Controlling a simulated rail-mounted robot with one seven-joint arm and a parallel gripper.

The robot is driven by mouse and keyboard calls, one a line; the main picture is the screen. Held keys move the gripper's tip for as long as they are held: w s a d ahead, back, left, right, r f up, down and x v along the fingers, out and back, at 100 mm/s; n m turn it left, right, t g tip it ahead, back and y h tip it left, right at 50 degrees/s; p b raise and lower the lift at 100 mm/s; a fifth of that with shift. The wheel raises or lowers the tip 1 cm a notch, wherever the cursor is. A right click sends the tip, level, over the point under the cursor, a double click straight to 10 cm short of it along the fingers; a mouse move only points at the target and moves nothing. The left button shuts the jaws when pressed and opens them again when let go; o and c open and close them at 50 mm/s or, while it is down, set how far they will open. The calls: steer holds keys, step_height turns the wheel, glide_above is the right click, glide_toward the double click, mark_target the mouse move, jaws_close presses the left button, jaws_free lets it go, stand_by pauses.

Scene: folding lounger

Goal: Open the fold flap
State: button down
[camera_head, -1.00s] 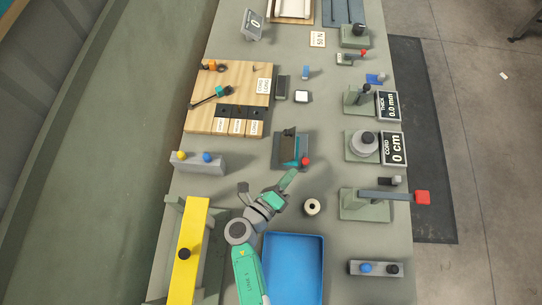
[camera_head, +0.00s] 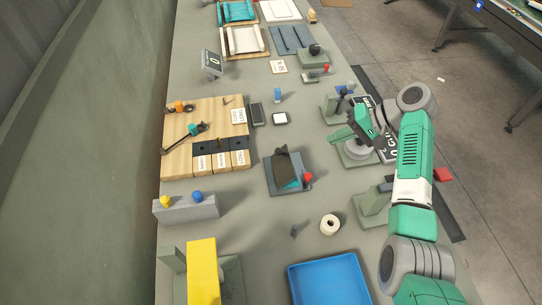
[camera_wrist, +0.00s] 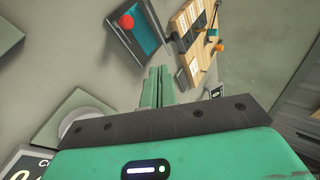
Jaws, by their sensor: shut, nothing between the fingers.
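A small grey-blue device (camera_head: 271,183) stands in the middle of the bench, with a dark upright plate (camera_head: 286,165), a teal part beneath it and a red knob (camera_head: 308,177) at its right corner. I cannot tell for certain which part is the fold flap. The device's teal face (camera_wrist: 146,36) and red knob (camera_wrist: 126,22) also show at the top of the wrist view. My gripper (camera_head: 338,134) is shut and empty, above and to the right of the device and apart from it. Its closed fingers (camera_wrist: 157,84) show in the wrist view.
A wooden board (camera_head: 180,160) with dark blocks lies at left. A blue tray (camera_head: 329,281), a pale roll (camera_head: 330,225) and a yellow bar (camera_head: 203,272) are in front. Gauges stand at right, under or beside my arm. Bare bench surrounds the device.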

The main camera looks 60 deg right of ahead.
steer(key=b, duration=0.2)
glide_toward(279, 164)
steer(key=w, duration=0.2)
steer(key=shift+w+d+f+b, duration=0.2)
steer(key=shift+w+f+b, duration=0.1)
steer(key=shift+b, duration=0.05)
steer(key=shift+w+a, duration=0.1)
steer(key=shift+w, duration=0.3)
steer(key=shift+a+f, duration=0.1)
steer(key=shift+w+a, duration=0.1)
